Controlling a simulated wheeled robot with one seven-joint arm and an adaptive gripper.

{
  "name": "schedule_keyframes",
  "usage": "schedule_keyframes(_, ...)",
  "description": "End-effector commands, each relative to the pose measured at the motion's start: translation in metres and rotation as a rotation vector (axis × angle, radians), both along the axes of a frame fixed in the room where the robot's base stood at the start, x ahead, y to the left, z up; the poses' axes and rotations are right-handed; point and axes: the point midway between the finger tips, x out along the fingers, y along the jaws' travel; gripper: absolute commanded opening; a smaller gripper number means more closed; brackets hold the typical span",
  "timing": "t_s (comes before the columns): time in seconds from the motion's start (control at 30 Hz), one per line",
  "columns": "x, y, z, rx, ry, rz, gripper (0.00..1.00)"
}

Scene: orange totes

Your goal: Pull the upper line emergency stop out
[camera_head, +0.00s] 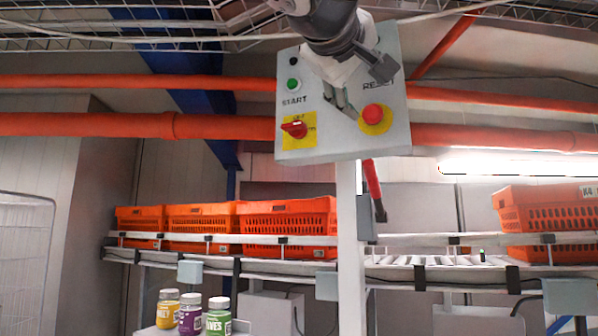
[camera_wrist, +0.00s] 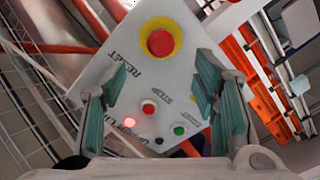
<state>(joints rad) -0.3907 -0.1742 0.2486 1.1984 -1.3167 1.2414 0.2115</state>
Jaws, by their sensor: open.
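A grey control box (camera_head: 310,148) hangs on a post at upper centre. Its emergency stop (camera_head: 373,113), a round red button on a yellow disc, is on the box's right side, by the word RESET. It also shows in the wrist view (camera_wrist: 160,42), at the top of the box face (camera_wrist: 185,22). My gripper (camera_head: 342,104) is in front of the box, left of the emergency stop in the head view. In the wrist view my gripper (camera_wrist: 163,80) is open and empty, with the emergency stop beyond its fingertips. No contact with the button is visible.
The box also bears a green START button (camera_head: 292,85) and a red rotary switch (camera_head: 295,129). Orange pipes (camera_head: 90,124) run behind it. Orange totes (camera_head: 288,218) stand on a conveyor below, with several jars (camera_head: 190,315) at lower left.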

Motion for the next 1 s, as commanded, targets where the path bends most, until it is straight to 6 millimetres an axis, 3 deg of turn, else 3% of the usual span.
schedule_keyframes(0.5, 0.082, -0.048, 0.0, 0.0, 0.005, -0.001, 0.55)
schedule_keyframes(0.7, 0.096, -0.056, 0.0, 0.001, 0.003, 0.0, 0.55)
schedule_keyframes(1.0, 0.099, -0.057, -0.001, 0.0, 0.002, 0.001, 0.55)
